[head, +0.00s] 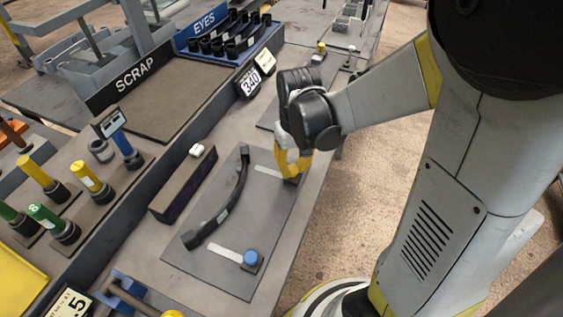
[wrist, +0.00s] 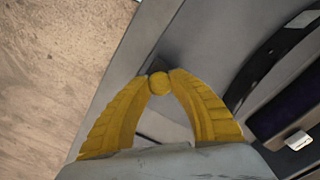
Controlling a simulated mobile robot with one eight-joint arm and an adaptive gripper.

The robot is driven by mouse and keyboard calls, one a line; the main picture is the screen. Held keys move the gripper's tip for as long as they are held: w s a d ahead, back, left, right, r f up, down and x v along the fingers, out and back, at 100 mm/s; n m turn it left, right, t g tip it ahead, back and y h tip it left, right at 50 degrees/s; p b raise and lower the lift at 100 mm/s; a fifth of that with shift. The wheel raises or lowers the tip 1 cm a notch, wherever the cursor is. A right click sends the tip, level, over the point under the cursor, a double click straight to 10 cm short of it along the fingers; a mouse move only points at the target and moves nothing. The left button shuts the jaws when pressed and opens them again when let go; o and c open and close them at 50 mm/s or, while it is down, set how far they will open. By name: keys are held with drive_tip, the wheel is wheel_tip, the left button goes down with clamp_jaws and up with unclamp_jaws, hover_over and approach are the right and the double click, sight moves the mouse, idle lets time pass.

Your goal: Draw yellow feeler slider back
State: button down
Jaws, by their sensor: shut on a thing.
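My gripper (head: 291,168) points down at the far right part of a grey plate (head: 190,262), beside a pale slot (head: 268,172). In the wrist view, its yellow fingers are shut on the round yellow knob (wrist: 160,83) of the feeler slider. The slider's dark base (wrist: 155,66) shows just past the fingertips. In the head view the fingers mostly hide the yellow slider. A dark curved bar (head: 239,183) lies on the plate, left of my gripper and apart from it. A blue-knobbed slider (head: 251,258) stands at the near end of the plate, by a second pale slot (head: 225,252).
A long dark box (head: 183,186) with a white button stands left of the plate. A "340" display (head: 250,82) stands behind. The SCRAP tray (head: 150,100), the blue EYES rack (head: 228,35) and several coloured posts (head: 90,177) are farther left. The bench's right edge is close to my gripper.

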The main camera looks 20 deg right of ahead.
drive_tip(key=shift+s+d, duration=0.1)
drive_tip(key=c, duration=1.1)
unclamp_jaws()
drive_tip(key=shift+s+d, duration=0.1)
drive_tip(key=shift+d, duration=0.05)
wheel_tip(320, 180, up, 12)
